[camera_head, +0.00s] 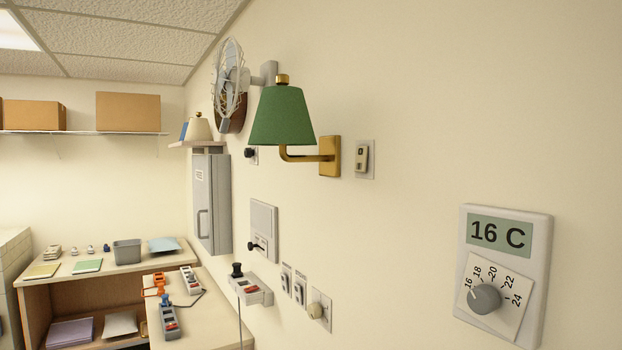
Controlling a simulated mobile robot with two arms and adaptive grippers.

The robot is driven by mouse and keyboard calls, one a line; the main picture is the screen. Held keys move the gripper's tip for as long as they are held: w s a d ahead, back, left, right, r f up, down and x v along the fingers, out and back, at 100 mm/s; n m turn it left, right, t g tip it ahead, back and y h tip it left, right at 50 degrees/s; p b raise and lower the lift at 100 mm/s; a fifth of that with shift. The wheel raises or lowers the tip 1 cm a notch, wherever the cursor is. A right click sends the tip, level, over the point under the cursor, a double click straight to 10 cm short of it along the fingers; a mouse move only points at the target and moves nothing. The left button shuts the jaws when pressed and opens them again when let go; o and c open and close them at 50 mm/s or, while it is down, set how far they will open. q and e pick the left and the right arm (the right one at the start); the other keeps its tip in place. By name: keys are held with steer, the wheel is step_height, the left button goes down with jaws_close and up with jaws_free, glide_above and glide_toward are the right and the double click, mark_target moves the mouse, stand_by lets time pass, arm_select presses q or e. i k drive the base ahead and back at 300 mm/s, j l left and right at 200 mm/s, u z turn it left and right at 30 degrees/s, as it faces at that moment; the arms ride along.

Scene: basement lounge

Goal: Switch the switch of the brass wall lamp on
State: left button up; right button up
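The brass wall lamp has a green cone shade (282,117) and a curved brass arm ending in a brass wall plate (330,156). It is mounted on the right wall, near the middle of the view. Just right of its plate is a small wall switch (361,158) with a beige body on a grey plate. I cannot tell the switch's position for certain, and no bulb shows under the shade. Neither of my grippers is in view.
A thermostat reading 16 C (501,275) is on the wall at right. A wall fan (230,87), a grey cabinet (212,203), a lever panel (263,230) and a dial plate (320,311) share this wall. A wooden bench (208,322) stands below left.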

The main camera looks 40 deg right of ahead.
mark_target(360, 162)
steer(key=z, duration=1.65)
